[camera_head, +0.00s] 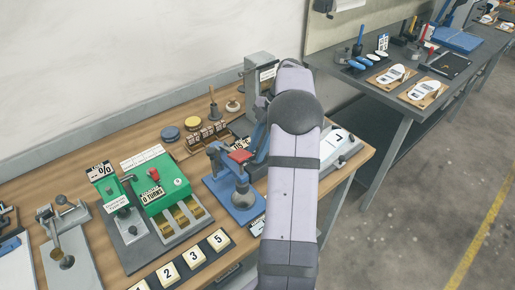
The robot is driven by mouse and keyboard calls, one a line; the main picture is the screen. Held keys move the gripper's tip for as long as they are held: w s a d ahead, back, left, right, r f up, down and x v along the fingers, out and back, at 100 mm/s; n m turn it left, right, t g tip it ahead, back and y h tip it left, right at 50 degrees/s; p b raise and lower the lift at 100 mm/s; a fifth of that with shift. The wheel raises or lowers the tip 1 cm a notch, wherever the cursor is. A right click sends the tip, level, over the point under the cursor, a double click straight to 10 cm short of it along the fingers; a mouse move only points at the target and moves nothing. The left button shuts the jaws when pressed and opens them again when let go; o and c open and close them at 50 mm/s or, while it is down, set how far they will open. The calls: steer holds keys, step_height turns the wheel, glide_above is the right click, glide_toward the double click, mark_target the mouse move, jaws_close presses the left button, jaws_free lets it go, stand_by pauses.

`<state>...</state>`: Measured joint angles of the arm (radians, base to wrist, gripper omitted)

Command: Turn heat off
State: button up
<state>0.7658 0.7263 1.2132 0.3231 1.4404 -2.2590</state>
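No part labelled as a heat control can be read in this view. A blue press-like device (244,208) with a red block (240,156) on top stands on the wooden bench, partly behind my arm. A white sloped panel (334,146) with a small marked label sits right of my arm, its left part covered. My pale arm crosses the middle of the picture. My gripper is hidden or out of frame, so its opening and contact do not show.
A green machine (164,190) with a "0 TURNS" sign and numbered keys (193,257) stand at left on the wooden bench (88,182). A grey stand (259,72) is behind. A second dark table (340,67) with white insoles is at right; floor between is clear.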

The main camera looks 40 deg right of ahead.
steer(key=v, duration=0.7)
stand_by(0.5)
steer(key=shift+r, duration=0.1)
